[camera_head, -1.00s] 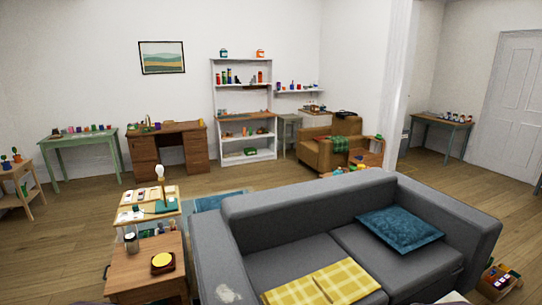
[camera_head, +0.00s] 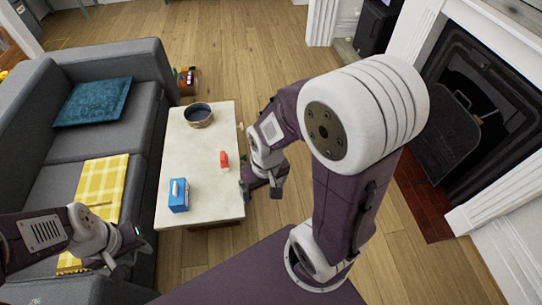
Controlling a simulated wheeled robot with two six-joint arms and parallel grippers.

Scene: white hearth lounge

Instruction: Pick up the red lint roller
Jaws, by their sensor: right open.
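A small red object (camera_head: 224,159), which looks like the red lint roller, lies on the pale coffee table (camera_head: 205,145) near its right edge. It is too small to make out in detail. My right gripper (camera_head: 261,192) is open and empty, just off the table's right edge, to the right of and nearer than the red object, and apart from it. My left gripper (camera_head: 128,248) is at the lower left, by the front of the sofa, well away from the red object. Its jaw opening is not clear.
A blue box (camera_head: 179,195) stands at the table's near left and a dark bowl (camera_head: 199,116) at its far end. The grey sofa (camera_head: 102,136) is close on the left. A fireplace (camera_head: 475,110) is at the right. Wooden floor lies open beyond the table.

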